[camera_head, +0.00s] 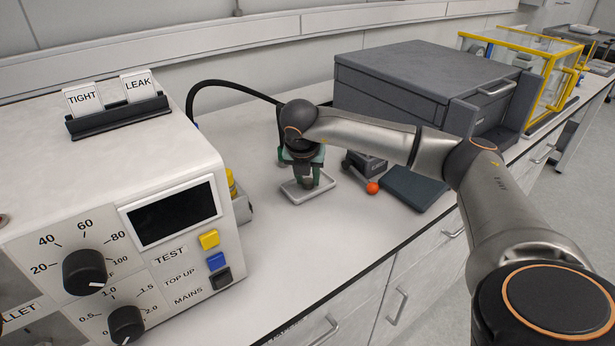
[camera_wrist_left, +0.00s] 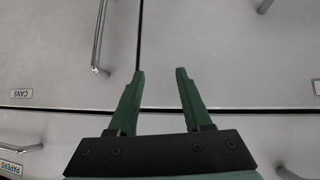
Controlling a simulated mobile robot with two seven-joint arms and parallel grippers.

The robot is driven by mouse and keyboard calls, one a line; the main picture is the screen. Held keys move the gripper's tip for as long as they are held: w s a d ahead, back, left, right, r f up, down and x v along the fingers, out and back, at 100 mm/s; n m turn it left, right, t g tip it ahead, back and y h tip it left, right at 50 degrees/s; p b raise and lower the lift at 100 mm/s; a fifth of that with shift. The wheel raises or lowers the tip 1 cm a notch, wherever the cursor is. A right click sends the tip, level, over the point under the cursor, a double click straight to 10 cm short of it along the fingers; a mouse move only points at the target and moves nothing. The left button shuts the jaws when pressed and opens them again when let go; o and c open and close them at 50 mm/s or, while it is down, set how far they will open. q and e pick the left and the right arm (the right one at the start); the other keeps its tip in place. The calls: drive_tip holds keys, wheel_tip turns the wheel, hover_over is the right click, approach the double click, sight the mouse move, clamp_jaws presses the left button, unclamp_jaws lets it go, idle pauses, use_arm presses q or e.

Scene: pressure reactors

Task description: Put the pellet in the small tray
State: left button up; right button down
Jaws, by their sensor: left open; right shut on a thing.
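The small tray (camera_head: 291,197) is a shallow light grey tray on the bench, in the middle of the head view. My right gripper (camera_head: 309,180) points down over it with its green fingers. It is shut on a small dark piece, the pellet (camera_head: 308,184), which shows low between the fingers, over the tray. I cannot tell whether the pellet touches the tray floor. My left gripper (camera_wrist_left: 160,82) shows only in the left wrist view, open and empty, in front of cabinet fronts.
A large control box (camera_head: 180,255) with knobs and buttons stands at the left. Bare bench (camera_head: 290,255) lies in front of the tray.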

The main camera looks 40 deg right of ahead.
drive_tip(key=shift+f, duration=0.2)
drive_tip(key=c, duration=0.8)
unclamp_jaws()
drive_tip(key=shift+r, duration=0.1)
drive_tip(key=shift+c, duration=0.2)
drive_tip(key=shift+r, duration=0.1)
drive_tip(key=v, duration=1.2)
